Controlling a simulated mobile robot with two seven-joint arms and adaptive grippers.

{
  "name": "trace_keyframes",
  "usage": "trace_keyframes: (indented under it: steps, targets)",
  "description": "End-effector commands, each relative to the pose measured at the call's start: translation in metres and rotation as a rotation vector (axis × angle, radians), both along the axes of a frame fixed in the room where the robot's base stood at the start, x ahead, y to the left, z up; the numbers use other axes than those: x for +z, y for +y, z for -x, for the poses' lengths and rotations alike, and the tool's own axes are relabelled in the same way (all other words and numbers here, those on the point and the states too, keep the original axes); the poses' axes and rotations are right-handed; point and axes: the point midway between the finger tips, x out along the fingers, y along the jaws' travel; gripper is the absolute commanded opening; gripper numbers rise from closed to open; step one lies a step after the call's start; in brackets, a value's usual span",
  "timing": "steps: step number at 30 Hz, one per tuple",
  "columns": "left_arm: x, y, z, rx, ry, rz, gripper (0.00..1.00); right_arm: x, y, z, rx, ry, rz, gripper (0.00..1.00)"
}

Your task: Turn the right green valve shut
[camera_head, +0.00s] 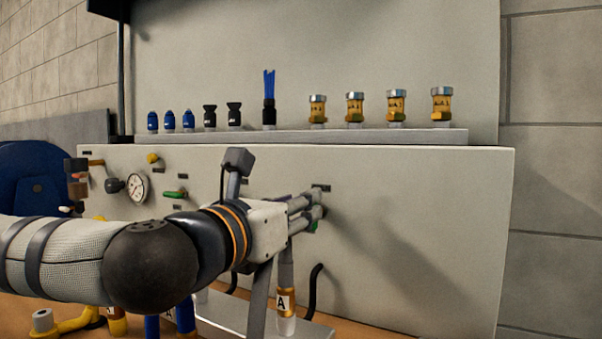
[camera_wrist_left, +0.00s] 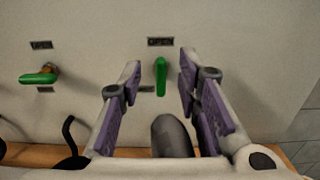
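The right green valve (camera_wrist_left: 160,77) shows in the left wrist view with its handle upright, under a dark label plate that seems to read OPEN. My left gripper (camera_head: 317,205) is open at the panel, with one finger on each side of this handle. I cannot tell whether either finger touches it. In the head view the gripper hides most of the valve, and only a bit of green (camera_head: 314,226) shows. The left green valve (camera_wrist_left: 38,77) has its handle lying sideways; it also shows in the head view (camera_head: 175,193). My right gripper is not in view.
The grey panel (camera_head: 430,230) also carries a round gauge (camera_head: 137,187) and a yellow knob (camera_head: 153,158). Several brass fittings (camera_head: 396,105) and blue and black pieces (camera_head: 188,120) stand on the ledge above. Black hooks (camera_head: 316,285) and a brass post marked A (camera_head: 286,290) stand below the gripper.

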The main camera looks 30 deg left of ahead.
Motion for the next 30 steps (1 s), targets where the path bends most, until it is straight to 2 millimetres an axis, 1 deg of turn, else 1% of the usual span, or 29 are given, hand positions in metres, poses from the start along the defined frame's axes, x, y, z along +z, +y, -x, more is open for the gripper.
trace_keyframes:
  steps: [1, 3, 6, 9, 14, 15, 17, 18, 19, 30]
  targets:
    - [-0.014, 0.001, -0.013, 0.002, 0.02, -0.001, 0.31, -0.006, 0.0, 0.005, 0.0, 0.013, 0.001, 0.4]
    - [-0.015, 0.002, -0.024, 0.002, 0.02, 0.0, 0.31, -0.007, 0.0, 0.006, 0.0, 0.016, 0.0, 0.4]
    - [-0.015, 0.002, -0.034, 0.001, 0.021, 0.0, 0.31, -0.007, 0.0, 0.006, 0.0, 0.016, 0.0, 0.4]
    - [-0.014, 0.002, -0.037, 0.001, 0.019, 0.0, 0.31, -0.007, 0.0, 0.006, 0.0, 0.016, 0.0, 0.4]
    - [-0.014, 0.002, -0.037, 0.001, 0.019, 0.0, 0.31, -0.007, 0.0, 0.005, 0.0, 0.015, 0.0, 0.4]
    - [-0.014, 0.002, -0.037, 0.001, 0.019, 0.0, 0.29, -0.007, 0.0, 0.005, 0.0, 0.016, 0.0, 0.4]
    - [-0.014, 0.002, -0.037, 0.001, 0.018, 0.0, 0.15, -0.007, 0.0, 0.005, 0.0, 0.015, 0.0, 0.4]
    - [-0.013, 0.002, -0.037, 0.001, 0.018, 0.0, 0.06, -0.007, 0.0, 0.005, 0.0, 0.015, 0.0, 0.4]
    - [-0.013, 0.002, -0.037, 0.001, 0.018, 0.0, 0.0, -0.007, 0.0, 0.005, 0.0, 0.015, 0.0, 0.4]
    - [-0.012, 0.002, -0.037, 0.001, 0.018, -0.024, 0.0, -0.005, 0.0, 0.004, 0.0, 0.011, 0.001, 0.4]
